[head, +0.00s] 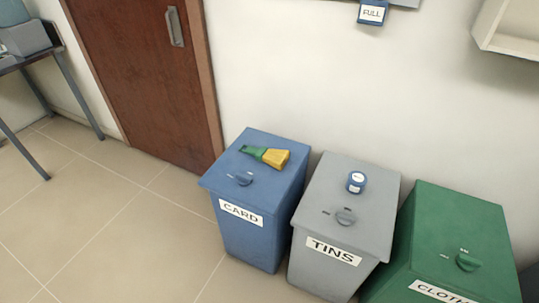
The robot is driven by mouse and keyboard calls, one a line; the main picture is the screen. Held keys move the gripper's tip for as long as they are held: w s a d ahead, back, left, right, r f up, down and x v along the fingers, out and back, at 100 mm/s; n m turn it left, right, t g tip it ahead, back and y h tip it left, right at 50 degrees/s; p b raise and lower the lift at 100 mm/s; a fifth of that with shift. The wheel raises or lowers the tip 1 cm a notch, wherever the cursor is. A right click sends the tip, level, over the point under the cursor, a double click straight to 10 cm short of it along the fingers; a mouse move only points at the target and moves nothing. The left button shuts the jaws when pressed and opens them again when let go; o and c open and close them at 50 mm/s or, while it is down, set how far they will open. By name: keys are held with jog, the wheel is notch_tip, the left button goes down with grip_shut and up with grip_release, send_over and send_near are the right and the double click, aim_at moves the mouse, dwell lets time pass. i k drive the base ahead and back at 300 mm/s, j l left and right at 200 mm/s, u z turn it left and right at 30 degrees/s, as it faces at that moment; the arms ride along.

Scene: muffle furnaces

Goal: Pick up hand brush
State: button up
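The hand brush (265,156) lies on the lid of the blue bin labelled CARD. It has a green part to the left and a wider yellow part to the right. It lies behind the lid's round knob, apart from it. My gripper is not in the head view, so its state does not show.
The blue CARD bin (247,238), grey TINS bin (322,277) and green CLOTH bin (470,222) stand along the wall. A small blue-and-white container (356,182) sits on the grey lid. A brown door (150,90) and table (35,62) are left. Tiled floor (120,235) is clear.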

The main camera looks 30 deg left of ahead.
aim_at(277, 159)
jog(key=i+j+z, duration=0.1)
jog(key=i+j, duration=0.15)
jog(key=j, duration=0.4)
jog(key=i+j, duration=0.2)
jog(key=j, duration=0.45)
jog(key=i+j+z, duration=0.15)
jog(key=j, duration=0.5)
jog(key=i+j+z, duration=0.1)
jog(key=i+j, duration=0.15)
jog(key=j, duration=0.4)
jog(key=i+j, duration=0.15)
jog(key=j, duration=0.55)
jog(key=i+j+z, duration=0.15)
jog(key=j, duration=0.55)
jog(key=i+j, duration=0.1)
jog(key=j, duration=0.6)
jog(key=i+j+z, duration=0.15)
jog(key=j, duration=0.55)
